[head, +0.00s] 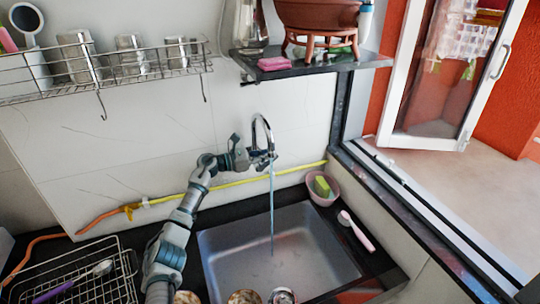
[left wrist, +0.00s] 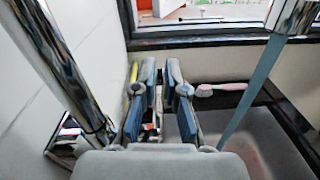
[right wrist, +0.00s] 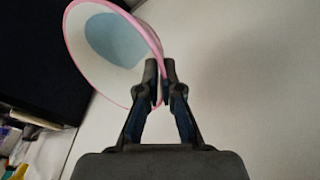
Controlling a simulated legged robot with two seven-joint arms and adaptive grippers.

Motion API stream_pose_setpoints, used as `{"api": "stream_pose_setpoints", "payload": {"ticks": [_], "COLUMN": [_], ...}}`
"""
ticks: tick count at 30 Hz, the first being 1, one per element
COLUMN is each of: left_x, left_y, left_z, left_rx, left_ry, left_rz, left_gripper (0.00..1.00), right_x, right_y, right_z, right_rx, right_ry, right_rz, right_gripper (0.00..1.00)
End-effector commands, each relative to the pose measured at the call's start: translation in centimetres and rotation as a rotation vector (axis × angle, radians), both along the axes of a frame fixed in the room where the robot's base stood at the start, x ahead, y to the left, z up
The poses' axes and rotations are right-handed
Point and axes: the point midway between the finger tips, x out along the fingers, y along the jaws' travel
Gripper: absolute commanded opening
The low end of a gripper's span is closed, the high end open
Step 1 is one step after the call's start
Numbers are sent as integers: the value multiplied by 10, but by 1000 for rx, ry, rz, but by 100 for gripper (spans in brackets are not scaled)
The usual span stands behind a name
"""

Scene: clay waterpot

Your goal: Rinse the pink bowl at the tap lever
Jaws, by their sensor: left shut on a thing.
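The pink-rimmed bowl (right wrist: 118,55), pale inside with a blue-grey patch, is tilted in the right wrist view. My right gripper (right wrist: 160,72) is shut on its rim; this gripper is outside the head view. The chrome tap (head: 264,128) stands at the back of the sink (head: 235,265), with a stream of water (head: 272,210) falling from it. My left gripper (head: 262,157) is at the tap body, shut on the tap lever, which is mostly hidden by the fingers. The left wrist view shows its fingers (left wrist: 162,85) beside the water stream (left wrist: 245,100).
A pinkish bowl with a sponge (head: 322,188) and a pink-handled brush (head: 355,230) lie right of the sink. Several dishes (head: 243,297) show at its front edge. A wire rack (head: 75,285) stands left. A shelf (head: 310,66) hangs above; an open window (head: 450,70) is at right.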

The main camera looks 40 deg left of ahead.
Motion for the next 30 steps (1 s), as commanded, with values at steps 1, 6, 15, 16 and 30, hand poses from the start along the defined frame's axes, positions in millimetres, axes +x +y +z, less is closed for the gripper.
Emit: {"api": "stream_pose_setpoints", "payload": {"ticks": [1, 6, 15, 16, 30], "left_x": [-1, -1, -1, -1, -63], "left_y": [3, 3, 3, 3, 39], "left_z": [13, 13, 6, 6, 3], "left_rx": [-6, -5, -4, -5, 0], "left_ry": [-23, -24, -13, -12, -4], "left_rz": [11, 11, 8, 8, 8], "left_gripper": [0, 19, 36, 36, 36], "right_x": [0, 0, 0, 0, -1], "right_y": [0, 0, 1, 1, 1], "right_z": [2, 2, 1, 1, 1], "right_rx": [0, 0, -2, -2, -2], "right_ry": [-1, -2, -1, -1, -1], "right_rz": [0, -1, 0, 0, 0], "right_gripper": [0, 0, 0, 0, 0]}}
